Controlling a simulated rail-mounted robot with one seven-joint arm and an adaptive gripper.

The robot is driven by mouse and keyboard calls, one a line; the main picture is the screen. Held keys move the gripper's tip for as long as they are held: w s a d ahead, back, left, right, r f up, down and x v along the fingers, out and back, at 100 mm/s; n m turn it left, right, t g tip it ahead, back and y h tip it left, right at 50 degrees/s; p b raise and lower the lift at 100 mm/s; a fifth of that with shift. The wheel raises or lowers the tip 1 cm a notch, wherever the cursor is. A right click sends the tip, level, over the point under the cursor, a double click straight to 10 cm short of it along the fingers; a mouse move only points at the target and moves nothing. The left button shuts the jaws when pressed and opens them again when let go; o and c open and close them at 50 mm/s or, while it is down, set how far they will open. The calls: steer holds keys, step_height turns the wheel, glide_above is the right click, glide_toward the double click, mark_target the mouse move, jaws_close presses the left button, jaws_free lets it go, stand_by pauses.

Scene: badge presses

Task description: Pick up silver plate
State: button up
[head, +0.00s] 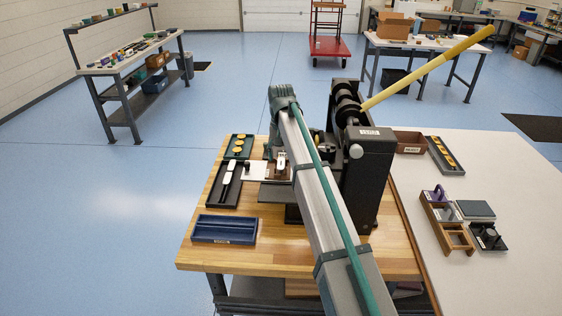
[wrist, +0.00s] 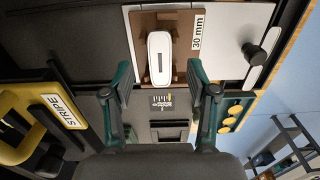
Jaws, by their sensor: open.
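A pale silver-white rounded plate (wrist: 159,59) with a dark slot lies on a brown fixture (wrist: 143,22) marked 30 mm in the wrist view. It looks like the silver plate, though its colour reads nearly white. It also shows small in the head view (head: 281,160), on the brown fixture beside the black press. My gripper (wrist: 158,72) is open, with one green finger on each side of the plate in the picture. No contact shows, and I cannot tell the height of the fingers above it. In the head view my arm hides part of the fixture and press.
The black press (head: 368,180) with its long yellow handle (head: 430,68) stands close on the right. Black trays (head: 224,185) and a blue tray (head: 224,229) lie on the left of the wooden table (head: 270,259). A white table (head: 500,270) at right holds small fixtures.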

mark_target(281, 164)
steer(key=shift+f, duration=1.05)
steer(key=shift+f, duration=0.25)
jaws_close()
